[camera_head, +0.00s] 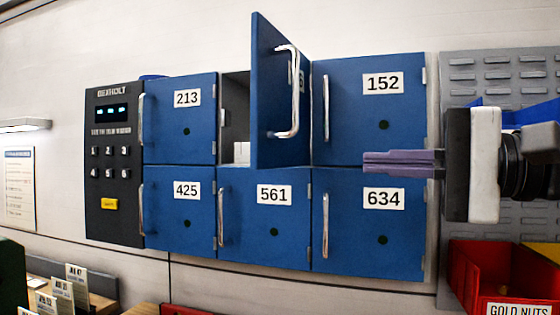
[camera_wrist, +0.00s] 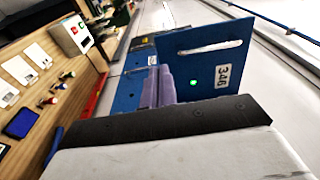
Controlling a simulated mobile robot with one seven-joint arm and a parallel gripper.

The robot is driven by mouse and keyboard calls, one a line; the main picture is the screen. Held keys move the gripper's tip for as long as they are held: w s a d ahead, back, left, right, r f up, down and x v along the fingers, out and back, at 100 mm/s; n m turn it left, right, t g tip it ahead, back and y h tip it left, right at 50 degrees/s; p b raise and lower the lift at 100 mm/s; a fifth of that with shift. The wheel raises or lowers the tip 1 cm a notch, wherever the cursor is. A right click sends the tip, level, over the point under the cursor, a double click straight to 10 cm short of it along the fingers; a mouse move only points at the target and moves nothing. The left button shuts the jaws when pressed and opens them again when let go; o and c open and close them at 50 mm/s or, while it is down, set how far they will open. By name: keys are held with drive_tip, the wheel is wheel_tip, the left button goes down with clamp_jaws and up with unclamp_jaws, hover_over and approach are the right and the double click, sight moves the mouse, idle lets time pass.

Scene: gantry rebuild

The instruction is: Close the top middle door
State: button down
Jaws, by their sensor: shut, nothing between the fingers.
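The top middle door (camera_head: 270,100) is blue and stands swung open, out from the locker bank, hinged on its right side. Its chrome handle (camera_head: 296,92) faces right in the head view. The compartment (camera_head: 235,115) behind it is partly visible, with a small white item (camera_head: 241,152) inside. In the wrist view the open door (camera_wrist: 212,62) shows its label 346. My gripper (camera_head: 368,162) is shut and empty, pointing left in front of the boundary between doors 152 and 634. Its purple fingers also show in the wrist view (camera_wrist: 158,88), where they look near the door; contact cannot be told.
Doors 213 (camera_head: 180,120), 152 (camera_head: 370,115), 425 (camera_head: 180,210), 561 (camera_head: 262,220) and 634 (camera_head: 368,235) look closed, with protruding handles. A keypad panel (camera_head: 113,165) is at left. A red bin (camera_head: 500,275) sits at lower right.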

sight(259, 160)
drive_tip(key=p+x, duration=0.1)
drive_tip(key=x, duration=0.3)
drive_tip(key=p+x, duration=0.1)
drive_tip(key=x, duration=0.3)
drive_tip(key=p+x, duration=0.2)
drive_tip(key=x, duration=0.2)
drive_tip(key=shift+s+a, duration=0.2)
drive_tip(key=shift+a, duration=0.1)
drive_tip(key=shift+w+a, duration=0.2)
drive_tip(key=shift+a, duration=0.15)
